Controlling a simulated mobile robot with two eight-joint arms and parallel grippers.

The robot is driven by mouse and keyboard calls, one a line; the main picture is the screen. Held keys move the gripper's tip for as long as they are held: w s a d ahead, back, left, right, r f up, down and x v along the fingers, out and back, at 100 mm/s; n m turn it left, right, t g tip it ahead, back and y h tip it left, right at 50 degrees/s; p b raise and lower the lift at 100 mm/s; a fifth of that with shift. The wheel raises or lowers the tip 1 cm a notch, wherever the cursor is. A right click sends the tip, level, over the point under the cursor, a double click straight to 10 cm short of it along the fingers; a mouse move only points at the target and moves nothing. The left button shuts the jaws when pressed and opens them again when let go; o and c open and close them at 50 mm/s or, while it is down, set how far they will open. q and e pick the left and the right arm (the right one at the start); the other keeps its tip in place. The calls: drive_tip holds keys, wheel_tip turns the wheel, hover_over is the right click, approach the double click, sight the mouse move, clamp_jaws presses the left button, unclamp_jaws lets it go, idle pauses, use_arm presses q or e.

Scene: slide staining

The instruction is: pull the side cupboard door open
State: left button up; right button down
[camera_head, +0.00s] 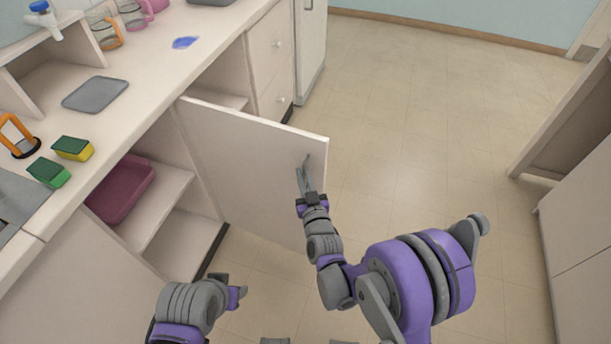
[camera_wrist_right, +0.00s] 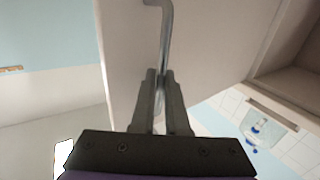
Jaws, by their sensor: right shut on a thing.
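The cupboard door (camera_head: 245,155) is a pale panel that stands wide open, swung out from the counter front into the room. Its metal bar handle (camera_wrist_right: 166,35) is near the door's free edge. My right gripper (camera_head: 304,172) is shut on the handle; the right wrist view shows its two fingers (camera_wrist_right: 160,92) around the bar. The open cupboard (camera_head: 170,195) shows shelves inside, with a dark pink tray (camera_head: 122,188) on one. My left gripper (camera_head: 240,292) is low in front of the cupboard, apart from the door; its fingers are too small to judge.
The counter (camera_head: 150,60) runs along the left, with sponges (camera_head: 72,148), a grey tray (camera_head: 96,94) and jugs on it. Drawers (camera_head: 270,60) stand beyond the door. Other cabinets (camera_head: 590,220) stand at the right. The floor (camera_head: 420,130) between is clear.

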drive_tip(key=shift+a+r, duration=0.1)
drive_tip(key=shift+a, duration=0.1)
drive_tip(key=c, duration=1.3)
unclamp_jaws()
drive_tip(key=shift+c, duration=0.2)
drive_tip(key=shift+o, duration=0.7)
drive_tip(key=shift+a, duration=0.1)
drive_tip(key=shift+s+d, duration=0.15)
drive_tip(key=shift+d, duration=0.05)
drive_tip(key=v, duration=1)
drive_tip(key=shift+s+b, duration=0.2)
drive_tip(key=shift+b, duration=0.1)
drive_tip(key=shift+d, duration=0.1)
